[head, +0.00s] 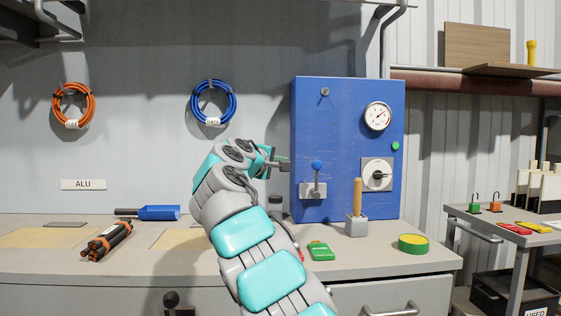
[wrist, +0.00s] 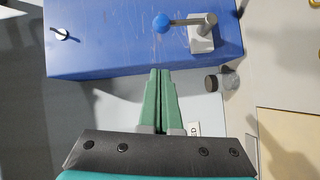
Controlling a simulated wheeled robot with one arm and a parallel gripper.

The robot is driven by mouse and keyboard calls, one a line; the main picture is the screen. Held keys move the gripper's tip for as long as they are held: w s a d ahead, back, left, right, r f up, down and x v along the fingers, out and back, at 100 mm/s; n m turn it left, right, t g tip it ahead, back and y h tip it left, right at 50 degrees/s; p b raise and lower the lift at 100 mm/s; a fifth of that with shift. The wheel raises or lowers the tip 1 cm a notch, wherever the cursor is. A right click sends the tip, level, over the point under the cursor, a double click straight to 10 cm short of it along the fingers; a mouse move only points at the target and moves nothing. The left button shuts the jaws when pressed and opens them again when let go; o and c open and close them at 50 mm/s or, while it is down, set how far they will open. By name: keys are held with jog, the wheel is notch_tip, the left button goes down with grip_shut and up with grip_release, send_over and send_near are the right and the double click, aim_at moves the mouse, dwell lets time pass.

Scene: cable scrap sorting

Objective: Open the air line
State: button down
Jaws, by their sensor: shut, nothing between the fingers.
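A blue cabinet (head: 345,125) stands at the back of the bench in the head view. On its front, low on the left, is a lever with a blue knob (head: 317,164) on a grey mount (head: 312,190); the knob is up, above the mount. The wrist view shows the knob (wrist: 161,22) and the grey mount (wrist: 203,40) sideways. My gripper (head: 284,164) is just left of the cabinet, near knob height. In the wrist view my gripper (wrist: 160,72) is shut and empty, its tips by the cabinet edge (wrist: 110,72); I cannot tell whether they touch.
The cabinet also bears a gauge (head: 377,116) and a rotary switch (head: 377,174). A wooden-handled tool in a grey block (head: 356,222) stands in front of it. A green item (head: 320,251) and a round yellow-green tin (head: 413,243) lie on the bench. Cable coils (head: 212,103) hang left.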

aim_at(316, 178)
jog(key=w+d+f, duration=0.1)
jog(key=w+d, duration=0.5)
jog(key=d, duration=0.1)
jog(key=shift+d+f+p, duration=0.2)
jog(key=shift+f+p, duration=0.05)
jog(key=shift+p, duration=0.2)
